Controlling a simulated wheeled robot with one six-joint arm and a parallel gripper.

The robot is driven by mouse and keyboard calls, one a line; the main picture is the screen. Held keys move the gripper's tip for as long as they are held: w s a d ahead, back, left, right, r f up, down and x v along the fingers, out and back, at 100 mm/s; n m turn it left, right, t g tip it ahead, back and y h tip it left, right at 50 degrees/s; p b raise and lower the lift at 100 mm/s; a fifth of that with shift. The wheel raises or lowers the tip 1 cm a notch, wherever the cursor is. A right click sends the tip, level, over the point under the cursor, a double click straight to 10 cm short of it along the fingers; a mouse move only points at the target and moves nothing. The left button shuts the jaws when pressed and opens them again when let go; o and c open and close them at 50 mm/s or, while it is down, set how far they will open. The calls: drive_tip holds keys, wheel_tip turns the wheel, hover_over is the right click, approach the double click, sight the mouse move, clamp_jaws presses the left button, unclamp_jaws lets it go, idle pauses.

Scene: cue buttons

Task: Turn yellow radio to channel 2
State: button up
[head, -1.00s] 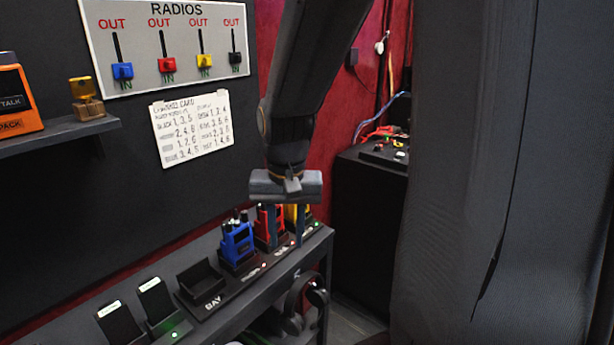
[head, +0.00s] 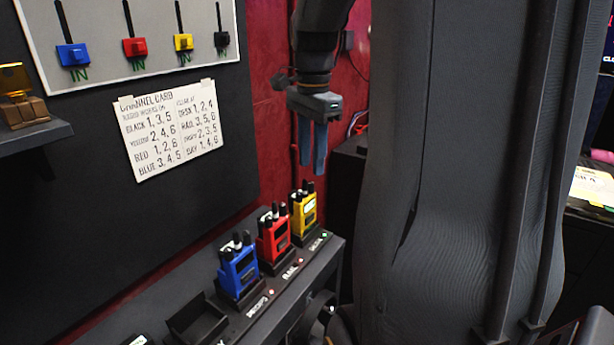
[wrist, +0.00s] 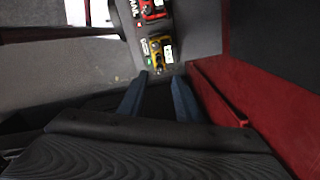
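The yellow radio (head: 305,214) stands upright in the last dock at the far right end of the shelf, with a green light beside it. It also shows in the wrist view (wrist: 160,50), just beyond the fingertips. My gripper (head: 314,170) is open and empty, with its blue fingers pointing down. In the head view it hangs above the yellow radio, and the fingers do not touch it. In the wrist view a clear gap shows between the two fingers (wrist: 159,80). The radio's knob setting is too small to read.
The red radio (head: 273,238) and blue radio (head: 238,268) stand in docks to the left, near an empty tray (head: 197,320). The channel card (head: 170,130) hangs on the wall under the radios board (head: 130,40). A red wall (wrist: 265,115) rises close beside the shelf.

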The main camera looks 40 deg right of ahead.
sight(311, 183)
drive_tip(key=shift+f+p, duration=0.35)
drive_tip(key=shift+f, duration=2.45)
clamp_jaws()
